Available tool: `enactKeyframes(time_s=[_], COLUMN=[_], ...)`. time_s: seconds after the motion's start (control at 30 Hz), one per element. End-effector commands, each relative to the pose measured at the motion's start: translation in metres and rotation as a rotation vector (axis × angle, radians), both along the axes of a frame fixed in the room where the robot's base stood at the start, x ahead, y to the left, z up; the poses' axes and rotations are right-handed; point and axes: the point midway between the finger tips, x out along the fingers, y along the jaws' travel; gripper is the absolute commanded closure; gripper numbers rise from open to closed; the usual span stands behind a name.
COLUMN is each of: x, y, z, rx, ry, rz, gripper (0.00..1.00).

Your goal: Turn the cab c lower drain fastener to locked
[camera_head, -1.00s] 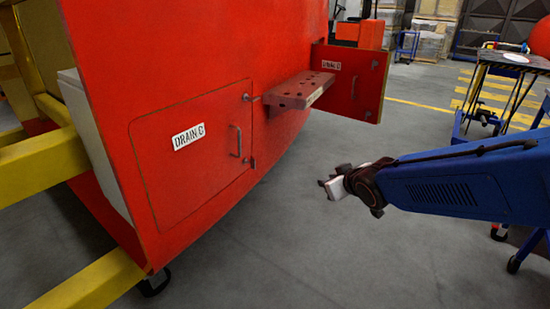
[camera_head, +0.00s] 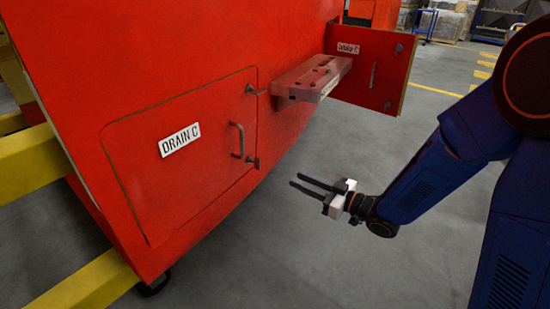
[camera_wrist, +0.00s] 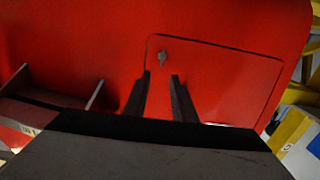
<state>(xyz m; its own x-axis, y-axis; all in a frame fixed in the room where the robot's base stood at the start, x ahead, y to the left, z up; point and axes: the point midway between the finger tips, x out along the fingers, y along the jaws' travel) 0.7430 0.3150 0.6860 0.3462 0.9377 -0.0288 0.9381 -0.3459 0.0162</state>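The red drain C hatch (camera_head: 190,205) is closed in the red nosecone side, with a white "DRAIN C" label (camera_head: 180,139) and a grey handle (camera_head: 237,140). Its lower fastener (camera_head: 252,162) is a small grey tab at the lower right edge; its turn position is too small to tell. The upper fastener (camera_head: 252,90) sticks out to the right. My gripper (camera_head: 295,180) is open and empty, right of the lower fastener and apart from it. The wrist view looks upside down; there a fastener (camera_wrist: 162,58), apparently the lower one, shows just beyond the open fingers.
A red perforated step (camera_head: 308,80) juts out above and right of the hatch. Beyond it an open red hatch door (camera_head: 372,75) stands out, also labelled. Yellow frame beams (camera_head: 85,285) lie at left. The grey floor around my gripper is clear.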

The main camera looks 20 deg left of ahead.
Motion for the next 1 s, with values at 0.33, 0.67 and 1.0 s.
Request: enactKeyframes(time_s=[0.33,0.67,1.0], x=[-0.003,0.015,0.033], y=[0.024,0.078,0.135], z=[-0.001,-0.001,-0.002], rx=[0.034,0.033,0.033], ry=[0.006,0.005,0.006], rz=[0.041,0.039,0.039], gripper=[0.76,0.76,0.76])
